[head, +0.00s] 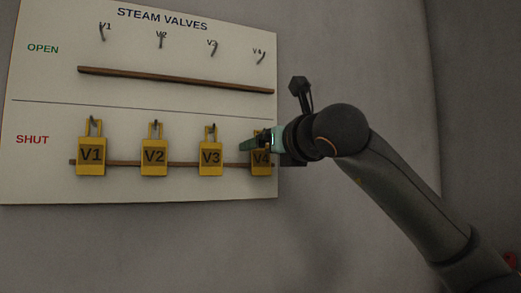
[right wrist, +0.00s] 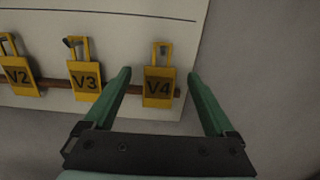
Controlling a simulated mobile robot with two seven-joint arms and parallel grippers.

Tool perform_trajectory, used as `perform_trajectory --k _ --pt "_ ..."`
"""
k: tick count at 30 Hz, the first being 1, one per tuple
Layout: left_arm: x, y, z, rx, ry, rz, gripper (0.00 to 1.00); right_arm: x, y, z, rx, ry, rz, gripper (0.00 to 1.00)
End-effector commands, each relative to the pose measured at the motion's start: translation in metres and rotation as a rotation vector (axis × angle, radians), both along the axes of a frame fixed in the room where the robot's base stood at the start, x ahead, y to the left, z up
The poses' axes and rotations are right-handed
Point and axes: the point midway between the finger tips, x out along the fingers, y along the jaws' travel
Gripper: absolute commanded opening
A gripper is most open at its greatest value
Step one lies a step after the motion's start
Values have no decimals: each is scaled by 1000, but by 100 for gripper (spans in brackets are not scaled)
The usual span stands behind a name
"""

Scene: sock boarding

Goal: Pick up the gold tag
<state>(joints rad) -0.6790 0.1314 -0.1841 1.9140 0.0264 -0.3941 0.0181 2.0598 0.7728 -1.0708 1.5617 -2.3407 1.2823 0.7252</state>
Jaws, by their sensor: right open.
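Several gold-yellow tags hang in the SHUT row of a white board: V1 (head: 91,156), V2 (head: 154,156), V3 (head: 211,157) and V4 (head: 262,169). My right gripper (head: 249,143) is open in front of V4 and partly covers it in the head view. In the right wrist view, V4 (right wrist: 159,88) appears between the two green fingers of the open gripper (right wrist: 158,74), with space on both sides. Whether the fingers are level with the tag in depth is hard to tell. V3 (right wrist: 84,82) is just left of the left finger. My left gripper is out of view.
The board (head: 40,85) is headed STEAM VALVES. Its OPEN row has bare hooks above a brown rail (head: 175,80); another rail (head: 125,164) runs behind the SHUT tags. Plain grey wall (head: 340,50) lies right of the board.

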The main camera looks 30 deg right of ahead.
Motion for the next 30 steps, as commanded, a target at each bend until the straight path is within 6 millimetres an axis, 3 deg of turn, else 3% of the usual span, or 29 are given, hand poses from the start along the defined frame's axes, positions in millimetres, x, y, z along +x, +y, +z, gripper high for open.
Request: perform_trajectory --k 10,30 --pt "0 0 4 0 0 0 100 9 0 0 -1 -1 0 89" --pt "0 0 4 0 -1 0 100 9 -1 0 -1 -1 0 14"
